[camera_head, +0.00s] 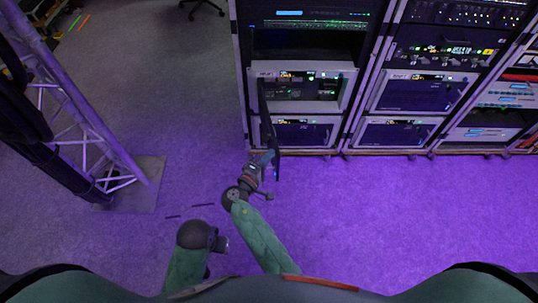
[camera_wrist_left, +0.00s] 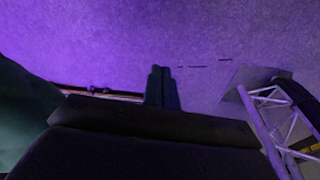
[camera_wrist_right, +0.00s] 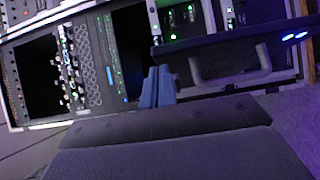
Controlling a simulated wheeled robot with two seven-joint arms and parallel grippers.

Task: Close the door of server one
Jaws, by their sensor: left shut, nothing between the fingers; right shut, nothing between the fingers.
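The door (camera_head: 268,120) of a server in the left rack stands open, seen almost edge-on as a thin dark panel. The server (camera_head: 305,88) behind it has a pale frame and green lights. My right gripper (camera_head: 266,157) is shut and empty beside the door's lower part. In the right wrist view its fingertips (camera_wrist_right: 158,72) are close to the dark door panel (camera_wrist_right: 235,38); I cannot tell whether they touch. My left gripper (camera_wrist_left: 161,72) is shut and empty above the floor, away from the rack.
More racks (camera_head: 415,92) stand to the right in a row. A metal truss (camera_head: 85,120) on a flat base plate (camera_head: 140,190) rises at the left, with dark cables along it. The purple-lit floor (camera_head: 400,210) in front of the racks is clear.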

